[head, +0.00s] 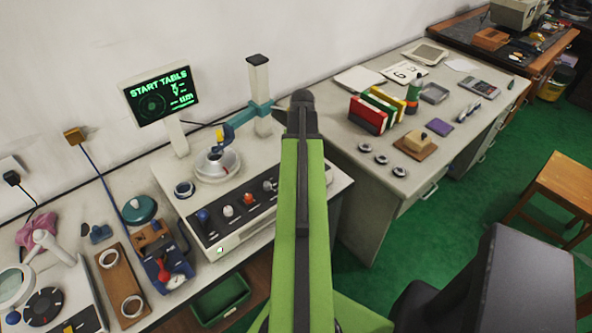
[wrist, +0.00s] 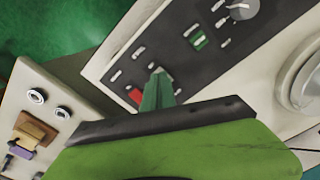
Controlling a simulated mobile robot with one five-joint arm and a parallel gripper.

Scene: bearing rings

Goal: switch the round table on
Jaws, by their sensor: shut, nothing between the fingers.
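The machine with the round table (head: 218,165) stands against the wall in the head view, and the table's pale rim (wrist: 306,85) shows at the right edge of the wrist view. Its screen (head: 162,94) reads "START TABLE" in green. The dark control panel (wrist: 168,52) carries a white knob (wrist: 241,9), a green switch (wrist: 199,41) and a red switch (wrist: 135,95). My gripper (wrist: 158,78) is shut and empty, over the panel just right of the red switch. I cannot tell whether it touches the panel. My arm hides the gripper in the head view.
A teal arm (head: 262,107) reaches from a post over the round table. Several coloured knobs line the panel front. Loose rings (head: 365,147) and a wooden block (head: 415,143) lie on the desk to the right. A tray with rings (head: 120,281) lies left.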

